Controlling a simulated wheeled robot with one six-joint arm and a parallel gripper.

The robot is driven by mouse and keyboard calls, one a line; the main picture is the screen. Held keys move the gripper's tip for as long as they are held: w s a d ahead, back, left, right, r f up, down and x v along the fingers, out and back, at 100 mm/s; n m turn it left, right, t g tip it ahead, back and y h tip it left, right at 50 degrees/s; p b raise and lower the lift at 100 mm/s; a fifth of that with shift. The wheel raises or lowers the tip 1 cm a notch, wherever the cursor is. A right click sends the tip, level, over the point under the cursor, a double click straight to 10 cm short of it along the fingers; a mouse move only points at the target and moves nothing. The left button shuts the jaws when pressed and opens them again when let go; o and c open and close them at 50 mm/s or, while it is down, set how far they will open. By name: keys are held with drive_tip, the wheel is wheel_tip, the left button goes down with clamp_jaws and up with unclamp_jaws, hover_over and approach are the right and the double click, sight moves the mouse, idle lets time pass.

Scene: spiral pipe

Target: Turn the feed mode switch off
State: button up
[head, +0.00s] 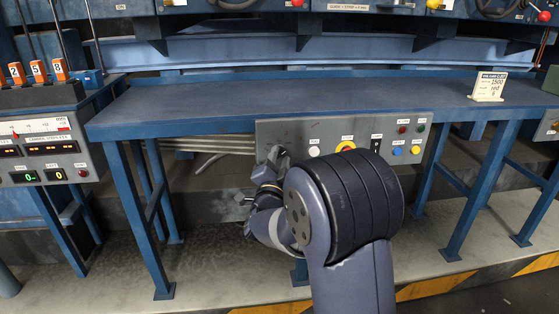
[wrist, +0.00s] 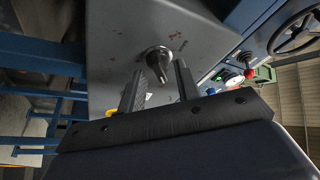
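A grey control panel (head: 290,130) hangs under the front edge of the blue table, and its face also shows in the wrist view (wrist: 125,35). A small metal switch with a short lever (wrist: 157,58) sticks out of the panel, between or just beyond my fingertips. No readable label shows beside it, so I cannot confirm that it is the feed mode switch. My gripper (wrist: 167,72) is open, its two dark fingers apart. I cannot tell whether a finger touches the switch. In the head view my gripper (head: 277,157) is at the panel's left part, where the switch is hidden.
The panel's right part carries a white button (head: 314,151), a yellow-ringed button (head: 345,146), a black switch (head: 376,142) and several coloured buttons. Blue table legs (head: 140,220) stand left and right. A counter box (head: 45,150) is at far left. The tabletop (head: 300,95) is mostly clear.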

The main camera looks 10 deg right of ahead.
clamp_jaws()
drive_tip(key=shift+f+b, duration=0.1)
drive_tip(key=shift+b, duration=0.25)
drive_tip(key=shift+d+f+n+t+y+b, duration=0.15)
drive_tip(key=shift+n+t+y+b, duration=0.2)
drive_tip(key=shift+n+b, duration=0.45)
drive_tip(key=shift+d+n+t+y+b, duration=0.1)
drive_tip(key=shift+n+t+y+b, duration=0.3)
drive_tip(key=shift+n+y+b, duration=0.9)
drive_tip(key=shift+a+n+t+y+b, duration=0.1)
drive_tip(key=shift+n+t+y+b, duration=0.35)
drive_tip(key=shift+n+b, duration=1.65)
drive_tip(key=shift+d+n+t+y+b, duration=0.1)
drive_tip(key=shift+n+t+y+b, duration=0.5)
drive_tip(key=shift+n, duration=2)
drive_tip(key=shift+y, duration=0.4)
